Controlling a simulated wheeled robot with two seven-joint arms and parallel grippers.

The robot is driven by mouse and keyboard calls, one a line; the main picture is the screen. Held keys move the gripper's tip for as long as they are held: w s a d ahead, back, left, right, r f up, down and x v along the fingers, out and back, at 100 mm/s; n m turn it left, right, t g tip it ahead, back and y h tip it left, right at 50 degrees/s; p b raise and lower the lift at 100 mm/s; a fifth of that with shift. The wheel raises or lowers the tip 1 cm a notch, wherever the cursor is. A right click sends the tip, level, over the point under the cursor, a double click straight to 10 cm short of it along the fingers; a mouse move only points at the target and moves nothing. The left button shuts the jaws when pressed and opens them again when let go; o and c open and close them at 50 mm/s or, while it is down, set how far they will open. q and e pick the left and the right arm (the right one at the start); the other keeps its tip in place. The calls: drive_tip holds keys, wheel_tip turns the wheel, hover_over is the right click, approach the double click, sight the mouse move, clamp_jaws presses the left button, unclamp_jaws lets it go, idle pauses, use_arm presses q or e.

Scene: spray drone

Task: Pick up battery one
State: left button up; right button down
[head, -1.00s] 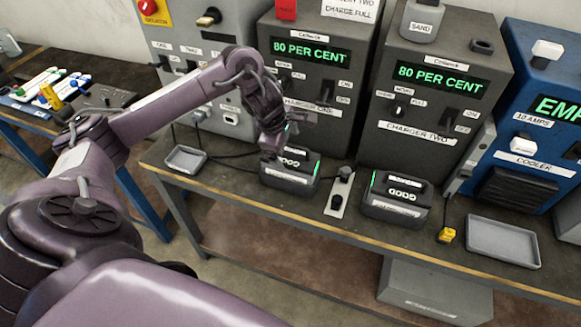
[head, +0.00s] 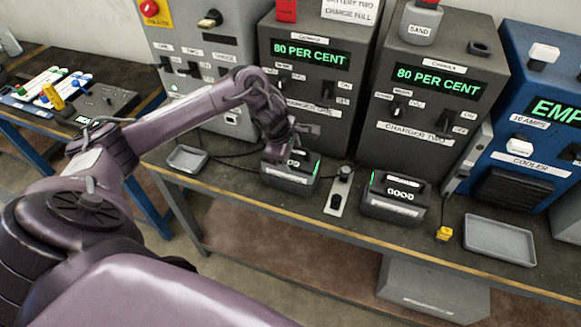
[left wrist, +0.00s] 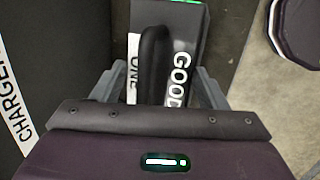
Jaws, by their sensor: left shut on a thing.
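Battery one (head: 290,180) is a dark block with a handle, a green light strip and a "GOOD" label. It stands on the bench in front of charger one (head: 305,75). My left gripper (head: 282,153) is over it from above. In the left wrist view the gripper's fingers (left wrist: 155,88) are on both sides of the black handle of battery one (left wrist: 183,40), shut on it. The battery appears to rest on the bench. My right gripper is not in view.
A second "GOOD" battery (head: 395,198) stands in front of charger two (head: 430,90). A small post on a plate (head: 337,200) sits between the batteries. Grey trays lie at left (head: 187,159) and right (head: 500,240). The blue cooler (head: 530,125) is at far right.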

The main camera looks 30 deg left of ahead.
use_arm(q)
clamp_jaws()
drive_tip(key=shift+w+r, duration=0.2)
drive_tip(key=shift+r, duration=0.1)
